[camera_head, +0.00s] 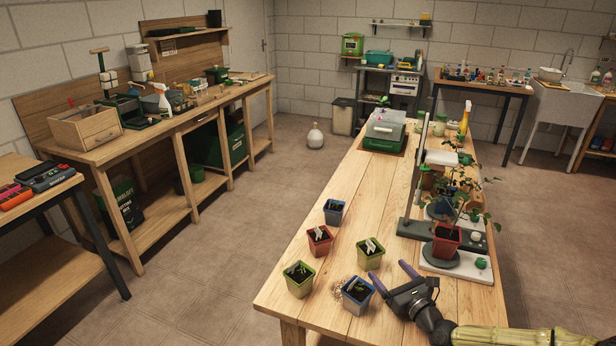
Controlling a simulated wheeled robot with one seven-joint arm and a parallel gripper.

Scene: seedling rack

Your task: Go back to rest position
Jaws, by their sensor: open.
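My gripper (388,279) is open over the front part of the wooden table (345,195), with my arm reaching in from the lower right. Nothing shows between its fingers. The left finger points toward a blue pot (357,298) with a seedling, close beside it; I cannot tell whether they touch. A green pot (370,253) stands just behind the fingers. A red pot (320,241), another green pot (299,279) and a farther blue pot (335,212) stand to the left on the table.
The table's middle is clear. A workbench (150,140) runs along the left wall, with open floor between.

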